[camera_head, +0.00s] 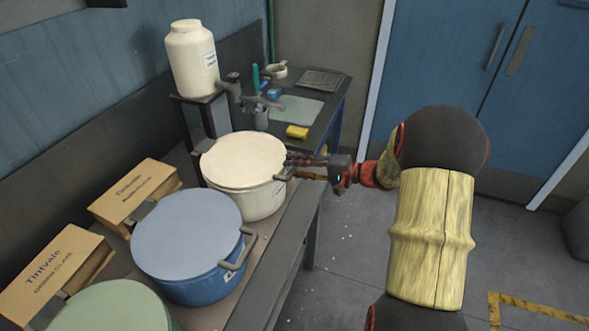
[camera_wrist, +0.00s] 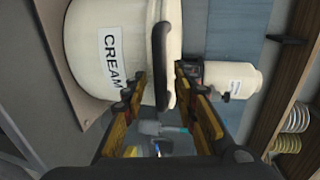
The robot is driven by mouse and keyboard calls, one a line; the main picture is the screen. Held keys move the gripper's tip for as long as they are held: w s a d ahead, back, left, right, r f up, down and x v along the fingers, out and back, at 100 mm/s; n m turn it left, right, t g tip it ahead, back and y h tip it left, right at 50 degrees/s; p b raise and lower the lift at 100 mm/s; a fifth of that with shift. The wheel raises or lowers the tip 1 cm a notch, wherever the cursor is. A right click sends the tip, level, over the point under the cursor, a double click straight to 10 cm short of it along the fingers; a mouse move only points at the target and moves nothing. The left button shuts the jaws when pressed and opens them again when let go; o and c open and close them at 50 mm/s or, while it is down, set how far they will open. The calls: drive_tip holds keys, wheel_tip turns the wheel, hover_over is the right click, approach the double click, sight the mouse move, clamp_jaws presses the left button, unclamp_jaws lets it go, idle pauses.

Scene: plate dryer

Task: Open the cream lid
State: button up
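The cream pot (camera_head: 262,204) stands on the bench with its round cream lid (camera_head: 243,158) down on it. The lid has a dark handle (camera_head: 286,174) at its right edge. My gripper (camera_head: 291,160) is at that right side, coming in from the right. In the wrist view the pot (camera_wrist: 88,40) with its "CREAM" label lies sideways at left. The handle (camera_wrist: 164,62) shows between the two spread fingers of my gripper (camera_wrist: 160,76). I see gaps beside the handle; contact cannot be told.
A blue-lidded pot (camera_head: 187,232) and a green-lidded pot (camera_head: 105,310) stand nearer on the bench. Cardboard boxes (camera_head: 135,193) lie along the left. A white jar (camera_head: 192,60) stands on a raised stand behind. A yellow sponge (camera_head: 297,132) lies farther back.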

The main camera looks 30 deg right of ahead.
drive_tip(key=shift+w+a, duration=0.15)
drive_tip(key=shift+w, duration=0.05)
drive_tip(key=shift+c, duration=0.6)
clamp_jaws()
drive_tip(key=shift+s+f, duration=0.1)
drive_tip(key=shift+f, duration=0.05)
